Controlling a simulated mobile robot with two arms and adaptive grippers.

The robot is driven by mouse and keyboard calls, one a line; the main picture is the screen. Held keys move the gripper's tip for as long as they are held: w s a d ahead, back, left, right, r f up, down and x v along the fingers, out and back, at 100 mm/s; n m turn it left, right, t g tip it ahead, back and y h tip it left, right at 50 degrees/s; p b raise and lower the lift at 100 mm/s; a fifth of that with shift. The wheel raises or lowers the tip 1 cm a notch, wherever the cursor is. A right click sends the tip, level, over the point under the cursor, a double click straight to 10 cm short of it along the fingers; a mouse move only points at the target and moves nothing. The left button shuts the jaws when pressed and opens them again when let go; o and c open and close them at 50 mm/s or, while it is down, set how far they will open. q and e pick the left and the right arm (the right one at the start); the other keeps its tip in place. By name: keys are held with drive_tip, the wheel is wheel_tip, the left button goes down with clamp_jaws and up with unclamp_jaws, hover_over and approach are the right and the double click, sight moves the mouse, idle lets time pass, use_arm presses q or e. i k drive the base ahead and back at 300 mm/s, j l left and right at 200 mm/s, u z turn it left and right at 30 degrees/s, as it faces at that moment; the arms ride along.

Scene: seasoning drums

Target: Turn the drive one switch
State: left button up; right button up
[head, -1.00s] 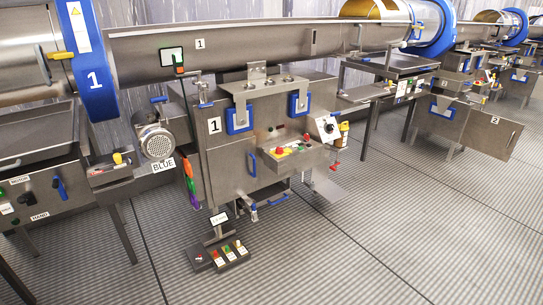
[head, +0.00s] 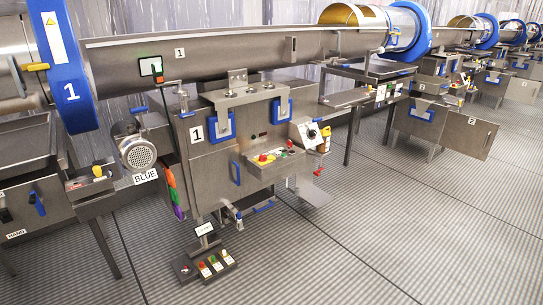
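The machine marked 1 (head: 205,160) stands in the middle of the head view, under a long steel trough. A white plate with a black rotary knob (head: 311,133) sits on its right side. A small control box (head: 268,160) with a red knob on yellow and several other buttons projects from its front. A low button box (head: 208,264) with red, green and other buttons stands near the floor. No readable label says which of these is the drive one switch. Neither of my grippers shows.
A machine marked 2 (head: 462,133) stands at the right. The floor (head: 380,235) at front right is clear.

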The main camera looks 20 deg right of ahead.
sight(262, 158)
drive_tip(key=i+l+z, duration=0.15)
drive_tip(key=i+z, duration=0.5)
drive_tip(key=z, duration=0.2)
